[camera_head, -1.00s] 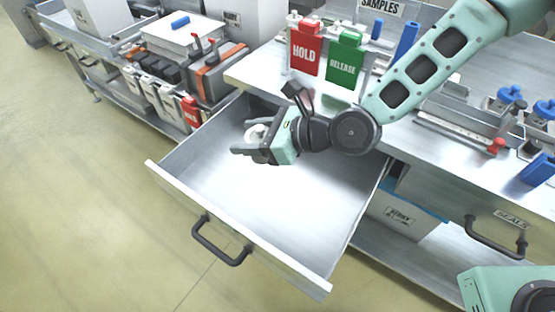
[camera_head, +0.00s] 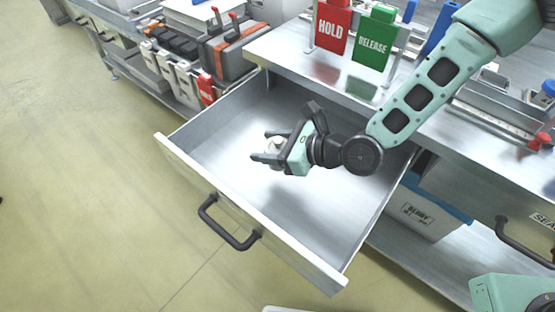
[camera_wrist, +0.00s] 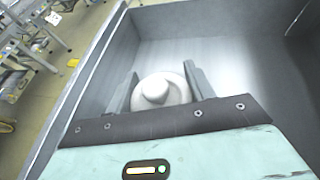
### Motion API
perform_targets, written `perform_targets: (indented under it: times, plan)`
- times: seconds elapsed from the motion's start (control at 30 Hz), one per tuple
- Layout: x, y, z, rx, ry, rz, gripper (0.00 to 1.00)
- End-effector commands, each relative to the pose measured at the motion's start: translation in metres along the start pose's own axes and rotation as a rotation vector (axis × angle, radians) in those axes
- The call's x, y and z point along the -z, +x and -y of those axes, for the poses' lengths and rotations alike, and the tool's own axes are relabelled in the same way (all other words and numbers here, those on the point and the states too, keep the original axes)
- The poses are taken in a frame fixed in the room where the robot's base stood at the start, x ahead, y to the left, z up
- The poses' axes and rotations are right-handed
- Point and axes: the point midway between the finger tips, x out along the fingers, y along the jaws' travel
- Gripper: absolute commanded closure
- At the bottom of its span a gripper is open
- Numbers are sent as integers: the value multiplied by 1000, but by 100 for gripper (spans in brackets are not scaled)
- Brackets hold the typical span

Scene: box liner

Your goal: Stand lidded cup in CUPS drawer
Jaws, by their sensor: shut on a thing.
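A white lidded cup (camera_wrist: 160,92) is between the two grey fingers in the wrist view, with its round lid and knob facing the camera. It shows small and pale in the head view (camera_head: 277,147). My gripper (camera_head: 268,148) is shut on the cup, over the inside of the open drawer (camera_head: 250,213). It also shows in the wrist view (camera_wrist: 158,88). The cup's lower part is hidden, so I cannot tell whether it touches the drawer floor. The drawer is otherwise empty where I see it, and no CUPS label is readable.
The drawer's side walls and front panel with a black handle (camera_head: 228,224) surround my gripper. Red HOLD (camera_head: 331,27) and green RELEASE (camera_head: 377,38) signs stand on the bench above. A labelled bin (camera_head: 427,212) is under the bench at right.

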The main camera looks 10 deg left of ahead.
Motion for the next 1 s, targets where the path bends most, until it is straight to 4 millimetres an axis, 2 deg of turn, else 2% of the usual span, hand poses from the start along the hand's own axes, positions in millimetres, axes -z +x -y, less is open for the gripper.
perform_targets:
  times: [0.5,0.87,0.9,0.97,1.0]
  plan:
    - [52,22,-1,-1,0,0,70]
    - [57,23,0,0,0,0,70]
    - [56,23,0,0,0,0,38]
    - [55,23,0,0,0,0,25]
    - [55,23,0,0,0,0,25]
